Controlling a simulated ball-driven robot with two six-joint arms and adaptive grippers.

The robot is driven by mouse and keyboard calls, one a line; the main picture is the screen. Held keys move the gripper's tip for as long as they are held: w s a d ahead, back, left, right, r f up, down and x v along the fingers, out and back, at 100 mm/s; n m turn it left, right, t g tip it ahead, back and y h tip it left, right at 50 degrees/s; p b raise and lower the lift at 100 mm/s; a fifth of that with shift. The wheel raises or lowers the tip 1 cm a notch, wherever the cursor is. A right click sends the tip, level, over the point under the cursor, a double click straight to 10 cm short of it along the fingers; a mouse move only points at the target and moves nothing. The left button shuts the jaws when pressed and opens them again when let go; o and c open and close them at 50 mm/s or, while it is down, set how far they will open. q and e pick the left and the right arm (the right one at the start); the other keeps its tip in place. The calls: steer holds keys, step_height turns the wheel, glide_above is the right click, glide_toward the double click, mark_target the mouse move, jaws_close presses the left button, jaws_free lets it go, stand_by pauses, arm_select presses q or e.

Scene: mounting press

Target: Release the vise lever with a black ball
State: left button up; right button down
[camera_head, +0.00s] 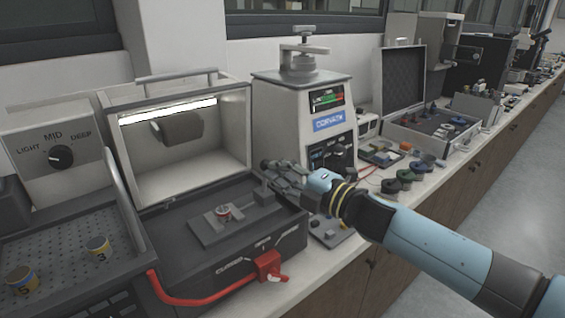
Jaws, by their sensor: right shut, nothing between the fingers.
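My right gripper (270,169) reaches in from the right and is shut with nothing between its fingers. It is over the right side of the open machine's dark bed, at the vise's right end. The grey vise (205,236) lies on that bed, with a small red-topped cylinder (222,211) on its plate. A small grey block (262,194) stands at the vise's right end, just below the fingertips. I cannot make out the lever's black ball; the gripper may hide it. Whether the fingers touch anything is unclear. My left gripper is out of view.
The lit hood (180,103) stands open behind the bed. A red curved handle (205,300) and red block (268,265) are at the front. A tray with numbered cylinders (97,246) is at left. The press (300,125) stands behind my right arm; an open case (430,132) lies beyond.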

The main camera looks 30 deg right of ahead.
steer(key=shift+w+a+r+p, duration=0.1)
steer(key=shift+w+r+p, duration=0.2)
steer(key=shift+w, duration=0.45)
steer(key=shift+w+r+p, duration=0.15)
steer(key=shift+w+p, duration=0.2)
steer(key=shift+w, duration=0.4)
steer(key=shift+w+a+r+p, duration=0.1)
steer(key=shift+w+r+p, duration=0.2)
steer(key=shift+w, duration=0.45)
steer(key=shift+w+f, duration=0.2)
steer(key=shift+w, duration=0.8)
